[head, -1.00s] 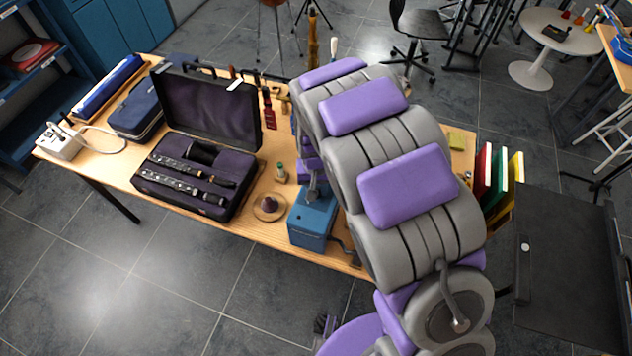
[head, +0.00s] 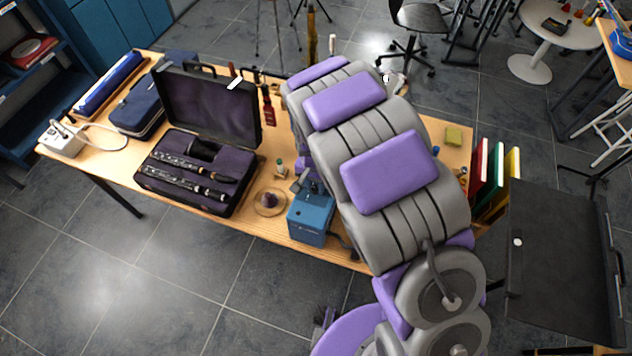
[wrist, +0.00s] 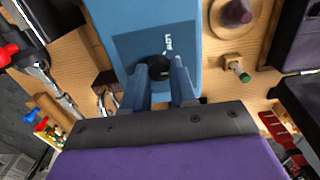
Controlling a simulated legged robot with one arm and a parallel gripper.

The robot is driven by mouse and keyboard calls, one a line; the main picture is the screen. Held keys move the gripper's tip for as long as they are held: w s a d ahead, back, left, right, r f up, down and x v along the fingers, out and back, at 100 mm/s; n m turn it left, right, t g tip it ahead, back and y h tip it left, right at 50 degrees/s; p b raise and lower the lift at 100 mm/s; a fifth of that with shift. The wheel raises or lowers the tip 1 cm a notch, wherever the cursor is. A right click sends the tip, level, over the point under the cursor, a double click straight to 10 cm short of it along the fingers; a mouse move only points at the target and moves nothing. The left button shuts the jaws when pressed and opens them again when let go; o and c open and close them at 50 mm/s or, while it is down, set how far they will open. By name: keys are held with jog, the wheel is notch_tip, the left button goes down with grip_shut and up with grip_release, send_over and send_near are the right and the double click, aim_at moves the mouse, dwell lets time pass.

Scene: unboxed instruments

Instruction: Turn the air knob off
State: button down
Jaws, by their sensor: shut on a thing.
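The blue box (head: 311,222) stands near the front edge of the table, and it fills the upper middle of the wrist view (wrist: 120,28). A small black round knob (wrist: 160,66) sits on its darker blue panel, with small white lettering beside it that I cannot read clearly. My gripper (wrist: 161,75) reaches onto this panel, with one finger on each side of the knob, and is shut on it. The fingers partly cover the knob, so its setting cannot be told. In the head view my arm hides part of the box's surroundings, and the knob is not clear.
The open instrument case (head: 200,172) lies further left. Tools crowd the table behind. A black stand (head: 562,265) is at the right.

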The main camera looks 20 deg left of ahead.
aim_at(314, 187)
jog(key=shift+s, duration=0.15)
jog(key=c, duration=0.9)
grip_release()
jog(key=shift+a, duration=0.15)
jog(key=shift+r, duration=0.45)
notch_tip(314, 187, up, 16)
jog(key=p, duration=0.1)
jog(key=shift+r+p, duration=0.15)
jog(key=shift+p, duration=0.2)
jog(key=s+d+r+b, duration=0.1)
jog(key=s+d+r, duration=0.3)
jog(key=d, duration=0.6)
jog(key=s+d+r+b, duration=0.1)
jog(key=s+d+r, duration=0.1)
jog(key=s+d, duration=0.55)
jog(key=s+d+g+b, duration=0.1)
jog(key=s+d, duration=0.3)
jog(key=s, duration=0.3)
jog(key=s+d+n, duration=0.1)
jog(key=s+d, duration=0.4)
jog(key=s, duration=0.3)
jog(key=shift+f+g+b, duration=0.4)
jog(key=shift+f, duration=0.05)
